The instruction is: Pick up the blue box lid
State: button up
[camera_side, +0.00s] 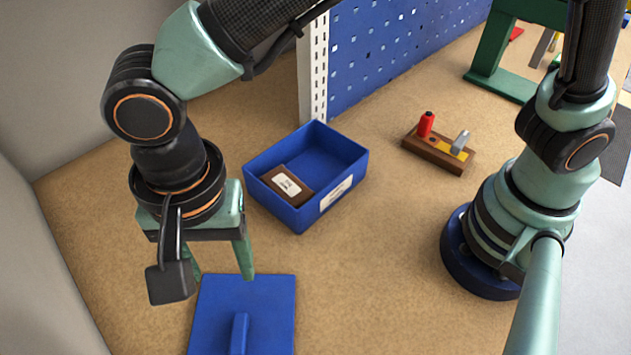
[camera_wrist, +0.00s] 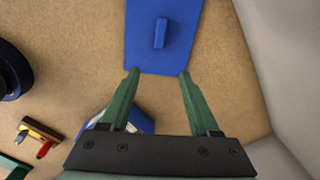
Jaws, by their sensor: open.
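The blue box lid (camera_side: 270,306) lies flat on the table at the bottom of the side view, with a raised bar handle (camera_side: 239,334) on top. In the wrist view the lid (camera_wrist: 182,48) is at the top centre, its handle (camera_wrist: 160,33) upright in the picture. My gripper (camera_side: 220,275) is open and empty, pointing down near the lid's far edge. In the wrist view its fingertips (camera_wrist: 158,72) are spread at the lid's near edge, with the handle ahead between their lines. The exact height above the lid is hard to tell.
An open blue box (camera_side: 345,190) with a brown labelled block (camera_side: 286,184) inside stands behind the lid. A wooden holder (camera_side: 438,152) with red and grey pieces is to its right. A blue pegboard (camera_side: 400,45) stands at the back. Table around the lid is clear.

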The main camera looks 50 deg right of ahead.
jog(key=s+a+f, duration=0.2)
send_over(237, 332)
jog(key=shift+m, duration=0.3)
jog(key=f, duration=0.5)
jog(key=shift+s+d+f, duration=0.1)
jog(key=shift+s+f, duration=0.2)
jog(key=shift+f, duration=0.05)
jog(key=shift+w+f, duration=0.15)
jog(key=shift+f, duration=1.4)
jog(key=shift+w+f, duration=0.15)
jog(key=shift+f, duration=1.35)
grip_shut()
